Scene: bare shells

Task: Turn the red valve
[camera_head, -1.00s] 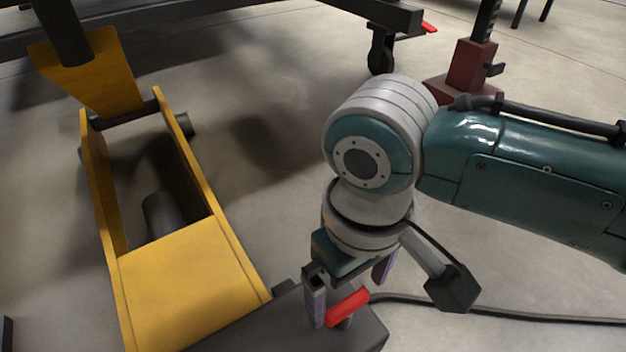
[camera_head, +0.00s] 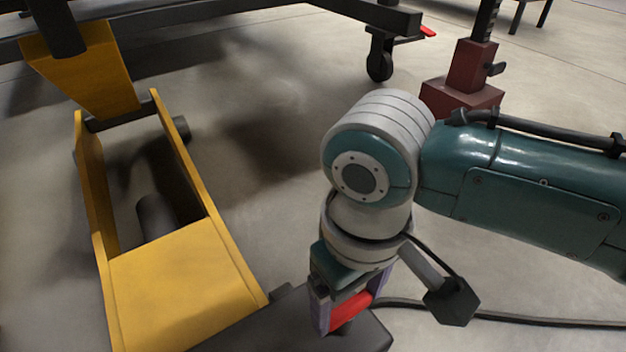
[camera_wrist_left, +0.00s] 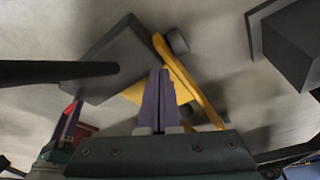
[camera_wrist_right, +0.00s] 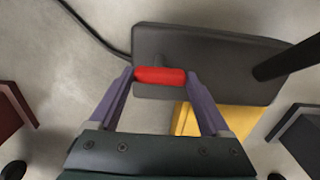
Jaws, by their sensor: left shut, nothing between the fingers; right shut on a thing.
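The red valve (camera_head: 350,309) is a short red handle on top of a dark grey box (camera_head: 372,336) at the bottom of the head view. My right gripper (camera_head: 348,312) points down over it and is shut on it. In the right wrist view the red valve (camera_wrist_right: 160,76) lies lengthwise between the two purple fingertips (camera_wrist_right: 158,78), one at each end. My left gripper (camera_wrist_left: 157,76) shows only in the left wrist view, its fingers together and empty. There the red valve (camera_wrist_left: 69,108) shows small at the left, beside my right gripper's finger.
The dark box joins a yellow jack frame (camera_head: 185,290) on the left. A black cable (camera_head: 520,318) runs right along the floor. A dark red stand (camera_head: 465,90) and a caster wheel (camera_head: 380,62) are farther back. Bare floor lies between.

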